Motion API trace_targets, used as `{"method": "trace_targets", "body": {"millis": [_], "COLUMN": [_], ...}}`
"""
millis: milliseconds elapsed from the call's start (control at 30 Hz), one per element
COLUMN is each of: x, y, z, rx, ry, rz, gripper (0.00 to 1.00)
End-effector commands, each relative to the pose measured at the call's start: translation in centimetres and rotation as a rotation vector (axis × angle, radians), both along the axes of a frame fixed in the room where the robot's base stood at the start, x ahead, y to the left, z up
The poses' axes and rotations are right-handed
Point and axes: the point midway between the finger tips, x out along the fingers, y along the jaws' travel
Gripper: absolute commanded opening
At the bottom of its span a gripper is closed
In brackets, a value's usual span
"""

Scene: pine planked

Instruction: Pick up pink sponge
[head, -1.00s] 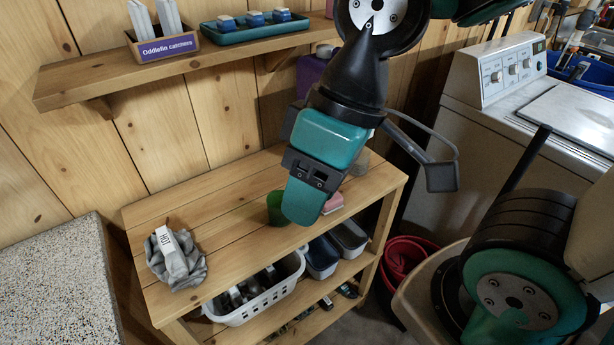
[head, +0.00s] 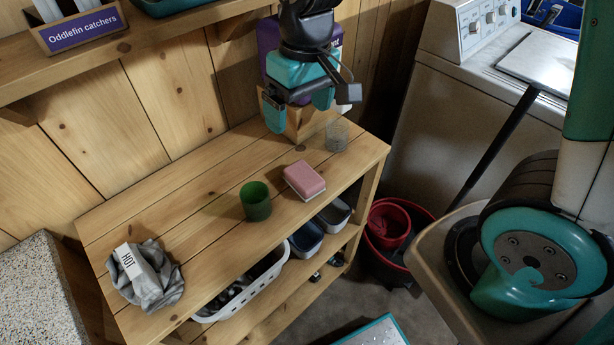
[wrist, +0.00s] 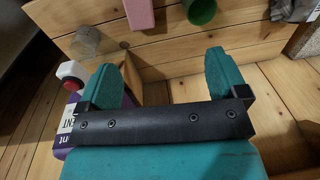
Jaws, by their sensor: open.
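The pink sponge (head: 304,180) lies flat on the wooden table top, pink above with a pale layer below. It also shows at the top edge of the wrist view (wrist: 140,14), partly cut off. My gripper (head: 301,115) is open and empty, above the back of the table, behind the sponge and apart from it. In the wrist view its two teal fingers (wrist: 160,70) are spread with nothing between them.
A green cup (head: 256,201) stands left of the sponge, and a clear grey cup (head: 337,136) stands behind it to the right. A purple container (head: 270,38) and a wooden box (head: 304,128) are near my gripper. A grey cloth (head: 150,278) lies at the left. A shelf (head: 140,48) overhangs the back.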

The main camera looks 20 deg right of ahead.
Motion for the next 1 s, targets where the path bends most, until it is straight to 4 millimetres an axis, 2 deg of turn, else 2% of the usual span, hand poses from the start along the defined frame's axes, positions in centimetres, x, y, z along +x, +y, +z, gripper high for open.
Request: {"method": "trace_targets", "body": {"millis": [33,100,233,367,700,833,1000], "x": [1.4,2.7,3.9,3.9,3.8,3.8,3.8], "y": [-0.4,-0.9,-1.3,-1.5,-1.5,-1.5,-1.5], "z": [-1.4,-2.6,-4.2,-6.4,-13.8,-15.4,-16.3], "rx": [-0.031,-0.065,-0.097,-0.102,-0.101,-0.099,-0.099], "ry": [0.010,0.012,0.015,0.020,0.020,0.016,0.015], "rz": [-0.026,-0.058,-0.085,-0.089,-0.088,-0.088,-0.088], "gripper": [0.92,0.92,0.92,0.92,0.92,0.92,0.92]}}
